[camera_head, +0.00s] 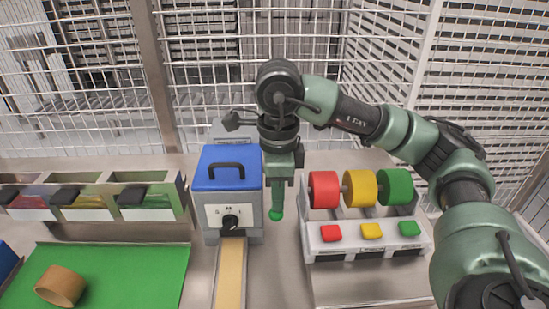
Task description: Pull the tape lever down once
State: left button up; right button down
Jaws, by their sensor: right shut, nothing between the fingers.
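The tape dispenser (229,190) is a grey box with a blue lid, a black handle and a black dial on a white label. A tan tape strip (230,275) runs out of its front towards me. A bright green, round-ended lever (276,208) hangs at the dispenser's right side and points down. My right gripper (280,182) is directly above it, pointing down, shut and empty. The gripper hides the lever's upper part, and I cannot tell whether they touch. My left gripper is not in view.
Red, yellow and green rolls (361,188) stand at the right behind matching buttons (371,231). A brown tape ring (61,286) lies on a green mat (130,270) at the left. Bins (150,198) stand behind the mat. A wire fence (240,60) closes the back.

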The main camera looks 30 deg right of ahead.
notch_tip(320, 180, up, 7)
jog(key=w+d+p, duration=0.1)
jog(key=w+p, duration=0.1)
jog(key=p, duration=0.3)
jog(key=shift+w+d+r, duration=0.15)
jog(key=shift+w+d, duration=0.1)
jog(key=shift+r, duration=0.1)
notch_tip(320, 180, up, 6)
jog(key=p, duration=0.5)
dwell(0.4)
dwell(1.0)
